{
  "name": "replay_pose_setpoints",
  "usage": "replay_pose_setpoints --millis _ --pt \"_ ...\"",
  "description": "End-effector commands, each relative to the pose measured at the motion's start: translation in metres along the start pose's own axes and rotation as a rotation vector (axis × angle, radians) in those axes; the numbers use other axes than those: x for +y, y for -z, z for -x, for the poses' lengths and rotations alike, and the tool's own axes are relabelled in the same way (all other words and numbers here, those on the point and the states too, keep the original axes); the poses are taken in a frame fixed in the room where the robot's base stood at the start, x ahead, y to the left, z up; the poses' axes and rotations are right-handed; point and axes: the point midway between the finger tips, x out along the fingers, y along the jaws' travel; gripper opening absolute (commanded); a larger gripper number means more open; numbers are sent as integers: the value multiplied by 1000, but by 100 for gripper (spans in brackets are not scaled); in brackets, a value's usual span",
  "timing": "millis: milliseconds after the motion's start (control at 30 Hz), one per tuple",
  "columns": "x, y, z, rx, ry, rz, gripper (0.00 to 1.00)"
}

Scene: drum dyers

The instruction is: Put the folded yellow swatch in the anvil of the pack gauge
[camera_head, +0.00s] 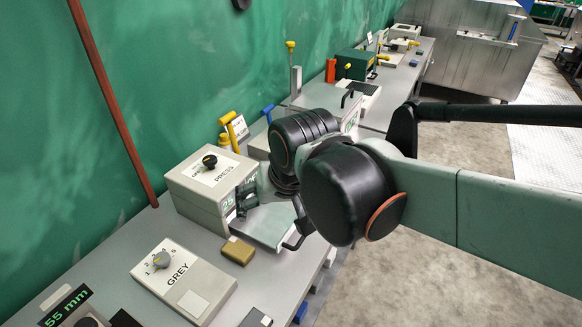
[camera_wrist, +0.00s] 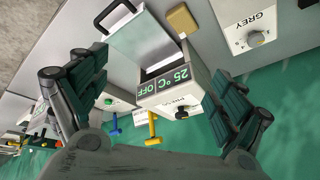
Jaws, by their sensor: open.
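A dull yellow-brown block (camera_head: 238,250), which may be the folded yellow swatch, lies on the bench in front of the press. It also shows at the top of the wrist view (camera_wrist: 182,21). My gripper (camera_wrist: 160,70) is open, its two fingers wide apart on either side of the press front, with nothing seen between them. In the head view my gripper (camera_head: 247,198) is beside the press, partly hidden by my wrist. A display reading 55 mm (camera_head: 66,305) at the lower left may belong to the pack gauge. I cannot make out its anvil.
The press (camera_head: 205,190) reads 25 °C OFF in the wrist view. Its flat panel with a handle (camera_wrist: 140,40) stands out over the bench. A GREY box with a knob (camera_head: 185,283) stands nearby. Yellow and blue handles (camera_head: 228,128) stand behind.

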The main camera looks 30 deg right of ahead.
Motion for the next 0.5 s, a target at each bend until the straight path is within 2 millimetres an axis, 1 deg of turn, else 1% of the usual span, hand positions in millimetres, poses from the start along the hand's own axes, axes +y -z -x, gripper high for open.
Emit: replay_pose_setpoints --millis 33,200,400,467,500 --pt "6 -6 6 23 3 35 90" --pt "20 -19 20 102 6 161 90" --pt "30 -28 28 161 1 256 90" --pt "31 -29 28 169 -1 270 94" --pt "31 -29 29 171 -1 273 94"
